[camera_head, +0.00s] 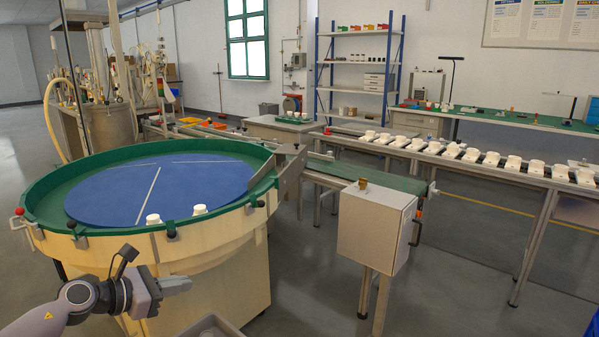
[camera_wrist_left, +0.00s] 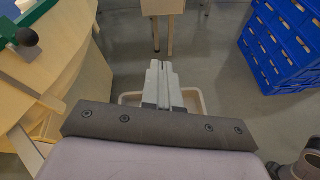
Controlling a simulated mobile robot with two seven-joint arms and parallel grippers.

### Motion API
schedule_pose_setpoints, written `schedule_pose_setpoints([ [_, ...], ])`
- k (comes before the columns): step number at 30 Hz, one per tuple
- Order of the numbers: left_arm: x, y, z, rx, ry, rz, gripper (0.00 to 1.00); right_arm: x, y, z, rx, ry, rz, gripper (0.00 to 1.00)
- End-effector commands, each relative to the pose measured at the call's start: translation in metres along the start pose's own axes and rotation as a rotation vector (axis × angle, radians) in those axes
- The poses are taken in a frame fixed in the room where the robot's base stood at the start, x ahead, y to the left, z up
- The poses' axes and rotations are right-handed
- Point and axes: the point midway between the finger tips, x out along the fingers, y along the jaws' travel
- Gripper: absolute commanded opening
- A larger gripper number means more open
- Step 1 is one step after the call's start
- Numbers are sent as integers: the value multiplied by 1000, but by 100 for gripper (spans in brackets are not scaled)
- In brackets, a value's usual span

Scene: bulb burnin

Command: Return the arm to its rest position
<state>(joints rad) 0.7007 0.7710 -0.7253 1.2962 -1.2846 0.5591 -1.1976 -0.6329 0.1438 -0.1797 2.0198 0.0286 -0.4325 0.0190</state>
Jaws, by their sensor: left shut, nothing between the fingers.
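My left gripper (camera_head: 176,285) is in the lower left of the head view, low in front of the round table. Its fingers are shut with nothing between them. In the left wrist view the gripper (camera_wrist_left: 161,68) points away over the floor, its two fingers pressed together. The gripper is apart from the table and from the bulbs on it. My right gripper does not show clearly in either view; a dark rounded part sits at the lower right of the left wrist view.
The round table (camera_head: 40,222) has a green rim, a blue disc (camera_head: 190,180) and two white bulb pieces near its front edge. A grey box on legs (camera_head: 372,228) stands to the right. A pale bin (camera_head: 212,326) is below the gripper. Blue crates (camera_wrist_left: 285,45) stand at right.

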Motion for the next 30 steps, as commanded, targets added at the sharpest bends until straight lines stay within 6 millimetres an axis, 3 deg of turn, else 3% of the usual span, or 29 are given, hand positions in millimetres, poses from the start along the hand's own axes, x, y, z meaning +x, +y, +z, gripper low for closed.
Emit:
schedule_pose_setpoints([
  [1, 7, -24, 3, -132, -51, -20, 0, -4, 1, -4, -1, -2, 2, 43],
  [6, 18, -80, 9, -604, -200, -48, 0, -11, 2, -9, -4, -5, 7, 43],
  [14, 7, -139, -2, -1381, -358, -39, 0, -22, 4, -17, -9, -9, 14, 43],
  [23, -35, -193, -47, -2302, -492, 92, 0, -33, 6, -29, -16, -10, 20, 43],
  [30, -86, -246, -94, -2991, -621, 316, 0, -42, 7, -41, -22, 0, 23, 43],
])
